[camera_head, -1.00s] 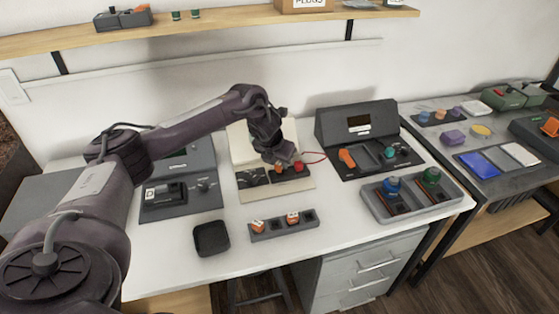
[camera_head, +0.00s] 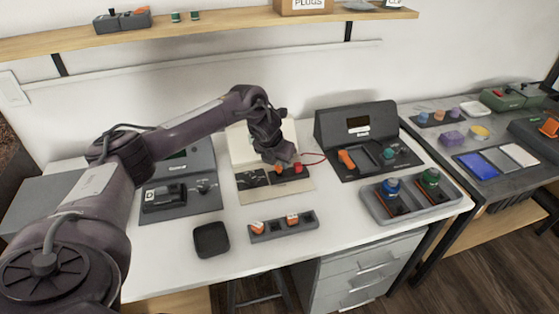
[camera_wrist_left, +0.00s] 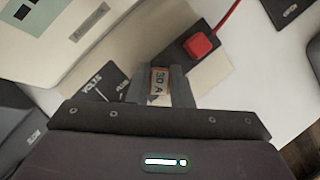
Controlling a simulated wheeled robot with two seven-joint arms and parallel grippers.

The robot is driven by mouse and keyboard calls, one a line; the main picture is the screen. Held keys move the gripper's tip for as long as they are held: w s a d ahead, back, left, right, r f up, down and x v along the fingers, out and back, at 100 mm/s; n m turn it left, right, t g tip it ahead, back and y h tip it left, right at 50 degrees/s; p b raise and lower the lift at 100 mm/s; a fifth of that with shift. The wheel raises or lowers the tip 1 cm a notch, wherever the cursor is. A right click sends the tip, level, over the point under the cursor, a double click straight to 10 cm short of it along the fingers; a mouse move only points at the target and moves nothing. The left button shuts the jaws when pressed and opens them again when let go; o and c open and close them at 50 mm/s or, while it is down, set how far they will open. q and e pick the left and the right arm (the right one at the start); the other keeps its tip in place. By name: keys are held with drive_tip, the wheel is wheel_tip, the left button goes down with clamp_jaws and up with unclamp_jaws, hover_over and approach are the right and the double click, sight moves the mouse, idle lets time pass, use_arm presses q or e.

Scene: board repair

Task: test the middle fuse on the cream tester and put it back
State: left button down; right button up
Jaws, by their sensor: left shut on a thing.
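The cream tester (camera_head: 242,146) stands at the back middle of the white table, with a dark-marked base plate in front of its cream panel. My left gripper (camera_head: 279,164) is over the base plate, shut on an orange and white fuse. In the left wrist view, the fuse (camera_wrist_left: 159,80) shows a "30 A" label between the fingers. Its lower end is hidden, so I cannot tell whether it is seated. A red plug (camera_wrist_left: 202,45) with a red lead is beside it. The dark fuse rack (camera_head: 306,221) at the front holds two orange-topped fuses and has empty room.
A black dish (camera_head: 211,239) lies left of the rack. A dark tester (camera_head: 357,128) stands to the right, and a grey tray (camera_head: 447,203) holds blue and green knobbed parts. Another grey device (camera_head: 206,150) is at left.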

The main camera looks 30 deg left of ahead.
use_arm(q)
drive_tip(key=shift+f, duration=0.15)
idle(0.4)
drive_tip(key=shift+f, duration=0.4)
idle(0.6)
idle(0.4)
drive_tip(key=shift+f+b, duration=0.5)
drive_tip(key=shift+b, duration=0.05)
idle(0.3)
drive_tip(key=c, duration=0.9)
unclamp_jaws()
drive_tip(key=shift+c, duration=0.2)
drive_tip(key=shift+r, duration=0.15)
drive_tip(key=shift+r+p, duration=1.35)
drive_tip(key=shift+r, duration=0.05)
